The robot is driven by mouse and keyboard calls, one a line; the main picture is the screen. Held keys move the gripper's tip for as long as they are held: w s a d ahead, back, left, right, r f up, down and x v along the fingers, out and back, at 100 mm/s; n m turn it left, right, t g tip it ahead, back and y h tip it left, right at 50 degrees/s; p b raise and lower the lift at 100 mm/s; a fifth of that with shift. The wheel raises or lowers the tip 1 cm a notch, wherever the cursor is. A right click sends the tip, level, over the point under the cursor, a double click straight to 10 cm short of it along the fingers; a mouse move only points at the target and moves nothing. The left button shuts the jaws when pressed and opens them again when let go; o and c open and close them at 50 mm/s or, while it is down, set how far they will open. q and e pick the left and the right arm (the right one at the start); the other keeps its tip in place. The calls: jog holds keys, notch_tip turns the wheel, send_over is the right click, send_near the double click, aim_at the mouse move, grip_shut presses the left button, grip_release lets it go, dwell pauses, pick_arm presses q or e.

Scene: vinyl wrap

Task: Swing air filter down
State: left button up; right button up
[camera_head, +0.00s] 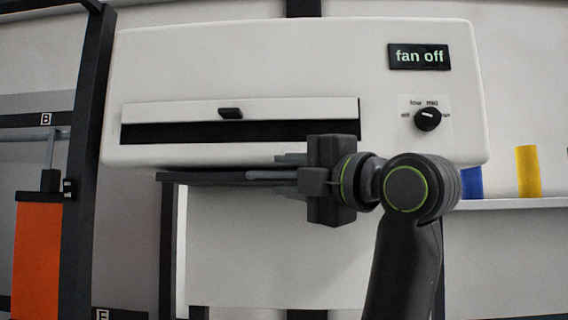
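A large white box unit (300,65) fills the upper middle. Its "fan off" display (419,56) and black knob (428,118) are at the right. A white flap (295,109) with a small dark tab (231,113) sits above a black slot (240,131). No part is labelled as the air filter.
A dark frame (167,240) stands below the unit. A dark post (85,150) and an orange object (36,260) are at the left. A white shelf (520,203) at the right holds a blue (472,183) and a yellow cylinder (527,172).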

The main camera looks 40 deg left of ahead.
pick_arm(q)
jog(key=shift+w+a+r, duration=0.1)
jog(key=shift+w+a, duration=0.05)
jog(key=shift+a, duration=0.55)
grip_shut()
